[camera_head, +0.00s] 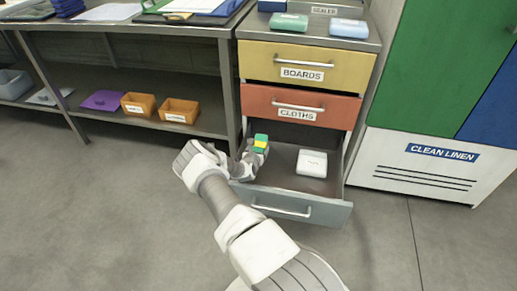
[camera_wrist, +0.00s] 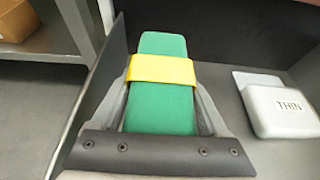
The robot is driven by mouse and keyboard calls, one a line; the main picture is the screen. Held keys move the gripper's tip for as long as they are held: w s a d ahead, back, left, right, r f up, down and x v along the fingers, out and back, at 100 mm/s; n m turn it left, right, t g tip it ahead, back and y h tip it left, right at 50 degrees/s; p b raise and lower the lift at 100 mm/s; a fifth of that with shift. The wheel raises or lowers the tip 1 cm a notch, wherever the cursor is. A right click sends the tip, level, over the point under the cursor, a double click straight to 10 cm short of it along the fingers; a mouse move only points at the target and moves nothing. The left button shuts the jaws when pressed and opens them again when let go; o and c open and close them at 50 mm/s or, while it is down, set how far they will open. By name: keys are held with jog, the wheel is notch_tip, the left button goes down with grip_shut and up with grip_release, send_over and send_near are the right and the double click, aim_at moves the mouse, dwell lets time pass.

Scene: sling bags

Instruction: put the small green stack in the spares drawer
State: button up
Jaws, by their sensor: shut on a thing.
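The small green stack (camera_wrist: 160,105) has a yellow band around it. My gripper (camera_wrist: 162,100) is shut on it, one finger on each side, in the wrist view. In the head view the green stack (camera_head: 261,140) shows at the end of my arm, over the left part of the open bottom drawer (camera_head: 330,213). The drawer's front label is not readable. A white box (camera_head: 312,163) lies in the right part of this drawer; in the wrist view the box (camera_wrist: 283,110) reads "THIN". I cannot tell whether the stack touches the drawer floor.
Above are the shut yellow BOARDS drawer (camera_head: 306,66) and red CLOTHS drawer (camera_head: 302,107). A table (camera_head: 150,28) with a lower shelf stands left, holding orange bins (camera_head: 179,111). A CLEAN LINEN cabinet (camera_head: 420,165) stands right. The drawer's left wall (camera_wrist: 92,90) is close to my gripper.

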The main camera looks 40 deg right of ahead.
jog(key=shift+f, duration=0.3)
jog(key=o, duration=1.6)
